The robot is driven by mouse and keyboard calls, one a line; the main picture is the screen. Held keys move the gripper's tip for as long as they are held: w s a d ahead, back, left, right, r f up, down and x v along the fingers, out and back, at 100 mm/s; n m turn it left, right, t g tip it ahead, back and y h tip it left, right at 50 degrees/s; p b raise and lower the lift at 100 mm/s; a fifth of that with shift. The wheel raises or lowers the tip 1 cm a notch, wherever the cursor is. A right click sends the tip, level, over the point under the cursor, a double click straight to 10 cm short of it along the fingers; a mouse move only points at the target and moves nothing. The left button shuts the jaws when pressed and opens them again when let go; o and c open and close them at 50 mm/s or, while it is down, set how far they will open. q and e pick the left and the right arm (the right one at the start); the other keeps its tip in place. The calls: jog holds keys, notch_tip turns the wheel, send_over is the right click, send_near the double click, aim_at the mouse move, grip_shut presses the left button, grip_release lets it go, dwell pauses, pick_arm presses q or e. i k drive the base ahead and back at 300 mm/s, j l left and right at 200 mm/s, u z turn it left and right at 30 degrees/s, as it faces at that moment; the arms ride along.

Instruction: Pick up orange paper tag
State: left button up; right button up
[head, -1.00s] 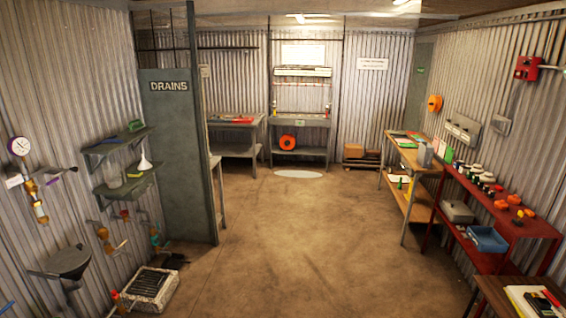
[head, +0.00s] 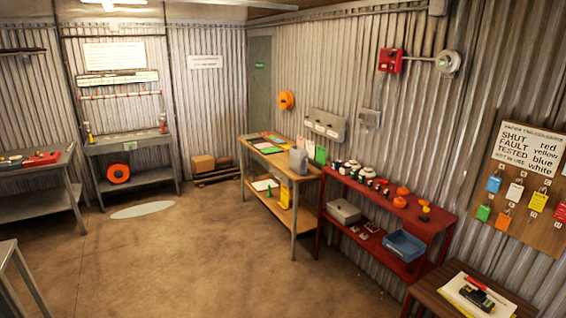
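An orange tag (head: 503,221) hangs in the lower row of a brown tag board (head: 521,235) on the right wall. Blue, white, green, yellow and red tags hang around it, and the board's colour list is printed at its top. Whether the orange tag is paper is too small to tell. Neither of my grippers shows in the head view.
A small brown table (head: 437,296) with papers and a red and black tool stands below the board. A red shelf unit (head: 390,208) and a wooden workbench (head: 281,160) line the right wall. The middle floor (head: 200,250) is clear.

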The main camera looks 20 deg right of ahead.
aim_at(504, 222)
jog(key=i+l+z, duration=0.25)
jog(key=z, duration=0.2)
jog(key=i+l+z, duration=0.1)
jog(key=i+z, duration=0.65)
jog(key=z, duration=0.2)
jog(key=i+j+z, duration=0.15)
jog(key=i+z, duration=0.2)
jog(key=z, duration=0.15)
jog(key=i+j+z, duration=0.25)
jog(key=z, duration=0.2)
jog(key=i, duration=0.05)
